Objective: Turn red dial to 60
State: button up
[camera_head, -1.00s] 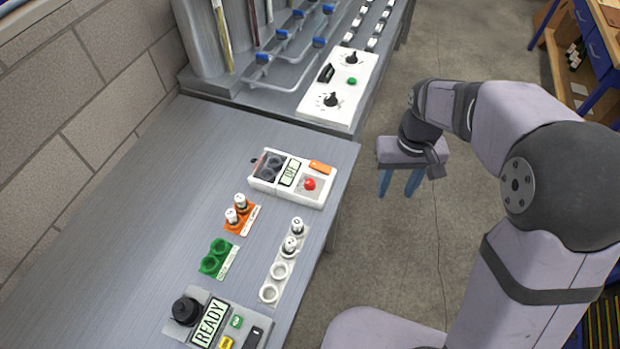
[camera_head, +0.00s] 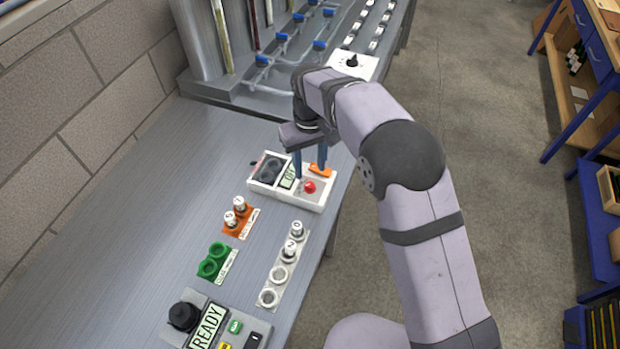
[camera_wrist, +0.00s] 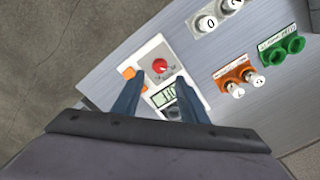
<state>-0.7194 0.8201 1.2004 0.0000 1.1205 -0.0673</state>
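The red dial (camera_head: 309,187) sits on a white box (camera_head: 315,207) with a small display (camera_head: 288,177) and an orange switch (camera_head: 320,170). In the wrist view the red dial (camera_wrist: 160,66) shows just beyond the fingertips, with its pointer and scale too small to read. The display (camera_wrist: 166,97) is partly covered by a finger and I cannot read it in full. My gripper (camera_head: 311,177) points down over the box, with its two blue fingers apart and nothing between them. In the wrist view my gripper (camera_wrist: 162,88) is open too, and the dial is outside its fingers.
An orange holder (camera_head: 238,222) with two vials, a green holder (camera_head: 214,262) and a white strip (camera_head: 281,272) with vials stand nearby. A device reading READY (camera_head: 207,326) is at the front. The table's left part is clear.

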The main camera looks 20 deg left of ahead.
aim_at(310, 184)
jog(key=shift+f+p, duration=1.05)
jog(key=shift+f, duration=2.15)
jog(key=shift+c, duration=0.6)
grip_shut()
